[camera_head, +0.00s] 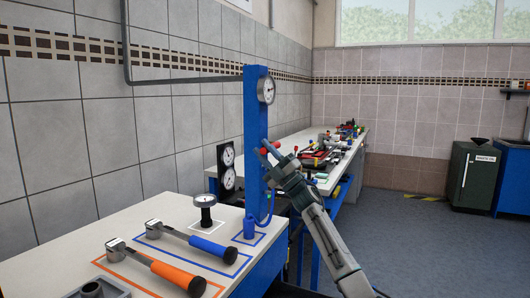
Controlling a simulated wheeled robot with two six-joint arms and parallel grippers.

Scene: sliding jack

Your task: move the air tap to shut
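The air tap seems to be the small red handle (270,147) on the front of the tall blue post (256,110). My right gripper (271,151) reaches up from the lower right, and its fingertips are at the red handle. The fingers partly cover the handle. I cannot tell whether they are closed on it or only beside it, and the tap's valve body is hidden. My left gripper is not in view.
A round gauge (266,91) tops the post. Orange-handled (178,276) and blue-handled (210,247) tools lie in outlines on the near bench (60,245). A small gauge (205,202) stands behind them. A cluttered bench (290,145) extends behind. Open floor (410,225) lies right.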

